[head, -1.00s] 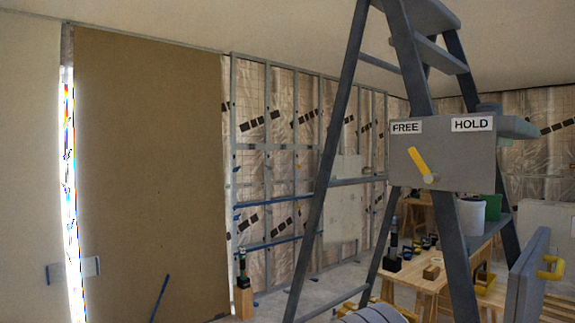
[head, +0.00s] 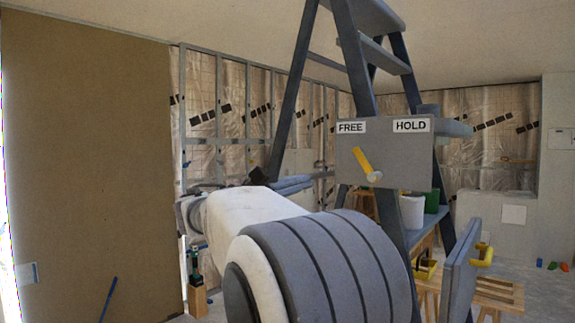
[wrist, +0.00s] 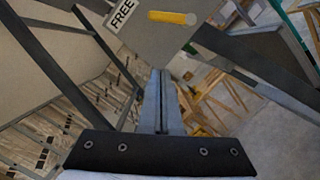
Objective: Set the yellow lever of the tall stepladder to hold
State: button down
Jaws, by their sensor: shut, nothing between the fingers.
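The tall stepladder (head: 358,68) stands right of centre in the head view. A grey panel (head: 407,170) on it carries a FREE label on the left and a HOLD label on the right. The yellow lever (head: 362,159) tilts up and to the left from its pale pivot, towards FREE. In the wrist view the lever (wrist: 168,17) lies near the top, beside the FREE label. My gripper (wrist: 162,75) is shut and empty, pointing towards the panel below the lever and apart from it. In the head view my arm hides the ladder's lower left part.
A grey board with a yellow handle (head: 482,255) stands at the lower right, near the ladder. White and green buckets (head: 412,211) sit behind the panel. A wooden workbench (head: 480,290) stands behind. A large brown board (head: 90,160) is at the left.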

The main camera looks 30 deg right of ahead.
aim_at(356, 154)
dwell(0.3)
jog(key=d+r+p, duration=0.1)
jog(key=d, duration=0.2)
jog(key=d+r, duration=0.1)
jog(key=d, duration=0.3)
jog(key=s+d+r+p, duration=0.1)
jog(key=d, duration=0.3)
jog(key=shift+s+r+p, duration=0.1)
jog(key=shift+r+p, duration=0.2)
jog(key=shift+r, duration=0.1)
